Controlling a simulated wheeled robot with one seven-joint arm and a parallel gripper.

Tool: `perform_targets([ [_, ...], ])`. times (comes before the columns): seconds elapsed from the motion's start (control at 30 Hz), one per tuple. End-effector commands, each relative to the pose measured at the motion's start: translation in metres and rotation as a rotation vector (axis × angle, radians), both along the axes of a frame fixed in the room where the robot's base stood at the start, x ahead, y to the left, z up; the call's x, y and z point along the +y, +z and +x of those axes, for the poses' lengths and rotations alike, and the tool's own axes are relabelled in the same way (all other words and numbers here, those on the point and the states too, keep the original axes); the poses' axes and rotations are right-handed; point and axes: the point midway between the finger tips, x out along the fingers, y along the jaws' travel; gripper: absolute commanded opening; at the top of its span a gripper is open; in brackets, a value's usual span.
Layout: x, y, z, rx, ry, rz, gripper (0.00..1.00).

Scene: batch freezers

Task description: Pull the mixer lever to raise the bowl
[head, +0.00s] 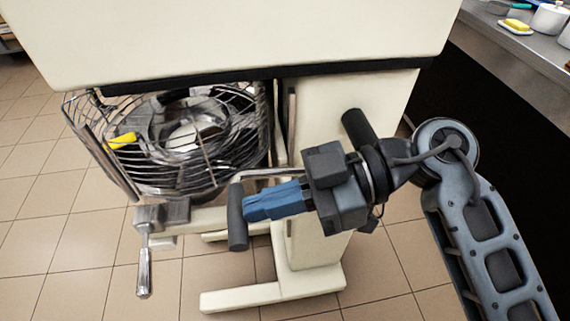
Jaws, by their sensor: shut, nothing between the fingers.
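The cream mixer (235,40) stands in front of me, its top filling the upper part of the head view. A lever with a dark cylindrical grip (237,218) on a bent metal rod (268,173) sticks out from its column. My gripper (250,206) is shut, with its blue fingers pointing left and their tips at the right side of the grip. I cannot tell whether they touch it. A wire guard (100,150) hangs under the mixer head. The bowl cannot be clearly made out.
A metal crank handle (144,270) hangs at the lower left of the mixer. Another dark cylinder (356,127) sticks out from the column above my wrist. A counter (520,48) with dishes stands at the right. Tiled floor (60,240) is clear at left.

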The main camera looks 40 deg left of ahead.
Motion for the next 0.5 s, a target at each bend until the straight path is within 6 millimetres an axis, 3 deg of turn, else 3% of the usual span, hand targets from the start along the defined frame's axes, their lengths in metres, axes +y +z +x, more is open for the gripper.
perform_targets([
  [0.5, 0.003, -0.069, -0.005, -0.297, 0.006, -0.234, 0.00],
])
